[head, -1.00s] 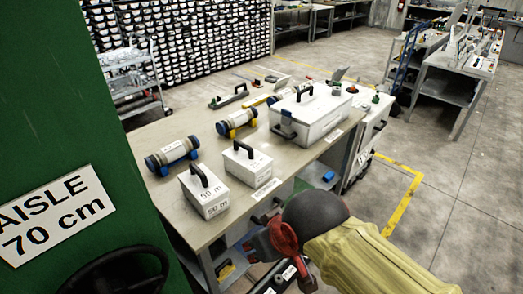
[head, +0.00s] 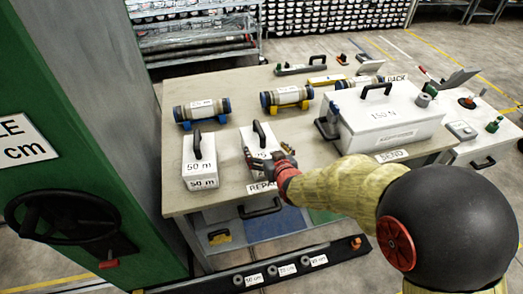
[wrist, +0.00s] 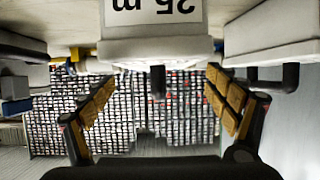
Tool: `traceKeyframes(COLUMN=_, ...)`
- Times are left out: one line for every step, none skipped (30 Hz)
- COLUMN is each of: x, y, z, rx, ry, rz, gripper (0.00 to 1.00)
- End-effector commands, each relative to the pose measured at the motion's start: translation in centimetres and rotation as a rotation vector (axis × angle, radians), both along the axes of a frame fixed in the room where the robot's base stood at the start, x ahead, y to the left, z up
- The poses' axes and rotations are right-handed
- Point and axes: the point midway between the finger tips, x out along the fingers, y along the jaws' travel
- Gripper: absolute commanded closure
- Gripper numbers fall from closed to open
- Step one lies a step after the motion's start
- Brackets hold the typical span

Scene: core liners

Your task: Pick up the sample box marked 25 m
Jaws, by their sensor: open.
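The sample box marked 25 m (head: 247,137) is a white box with a black top handle on the workbench (head: 225,192). Its lower front is partly hidden by my gripper (head: 268,160) in the head view. In the wrist view the 25 m box (wrist: 158,47) appears upside down, its label at the top edge and its dark handle (wrist: 158,80) pointing down between the fingers. My gripper (wrist: 160,92) is open, one finger on each side of the handle, with clear gaps and nothing held. A similar box marked 50 m (head: 200,165) stands just left.
Two core tubes on coloured stands (head: 201,110) (head: 286,97) lie behind the boxes. A large white case (head: 385,125) stands to the right. A green cabinet with a black handwheel (head: 72,222) is at the left. A low rail with labels (head: 290,268) runs in front of the bench.

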Motion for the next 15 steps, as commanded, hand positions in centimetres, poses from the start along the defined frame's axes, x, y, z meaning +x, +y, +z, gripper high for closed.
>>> traceKeyframes(x=0.3, y=0.3, z=-0.4, rx=0.002, ry=-0.005, rz=0.003, gripper=0.07)
traceKeyframes(x=0.5, y=0.4, z=-0.5, rx=0.003, ry=-0.006, rz=0.004, gripper=0.05)
traceKeyframes(x=0.9, y=0.5, z=-0.7, rx=0.003, ry=-0.008, rz=0.004, gripper=0.03)
traceKeyframes(x=1.2, y=0.6, z=-0.8, rx=0.003, ry=-0.008, rz=0.004, gripper=0.01)
traceKeyframes(x=1.5, y=0.7, z=-1.0, rx=0.003, ry=-0.007, rz=0.004, gripper=0.0)
traceKeyframes(x=1.8, y=0.8, z=-1.1, rx=0.003, ry=-0.007, rz=0.004, gripper=0.0)
traceKeyframes(x=2.1, y=0.8, z=-1.2, rx=0.003, ry=-0.008, rz=0.003, gripper=0.0)
traceKeyframes(x=2.3, y=0.9, z=-1.4, rx=0.003, ry=-0.008, rz=0.003, gripper=0.0)
traceKeyframes(x=2.6, y=0.9, z=-1.6, rx=0.002, ry=-0.007, rz=0.003, gripper=0.0)
traceKeyframes(x=2.9, y=0.9, z=-1.8, rx=0.002, ry=-0.007, rz=0.003, gripper=0.0)
traceKeyframes(x=3.3, y=0.9, z=-2.0, rx=0.002, ry=-0.007, rz=0.002, gripper=0.0)
traceKeyframes(x=3.7, y=1.0, z=-2.3, rx=0.002, ry=-0.007, rz=0.002, gripper=0.0)
traceKeyframes(x=4.2, y=1.0, z=-2.6, rx=0.002, ry=-0.007, rz=0.002, gripper=0.0)
traceKeyframes(x=4.6, y=1.1, z=-2.9, rx=0.002, ry=-0.006, rz=0.002, gripper=0.0)
traceKeyframes(x=5.0, y=1.1, z=-3.2, rx=0.002, ry=-0.006, rz=0.002, gripper=0.0)
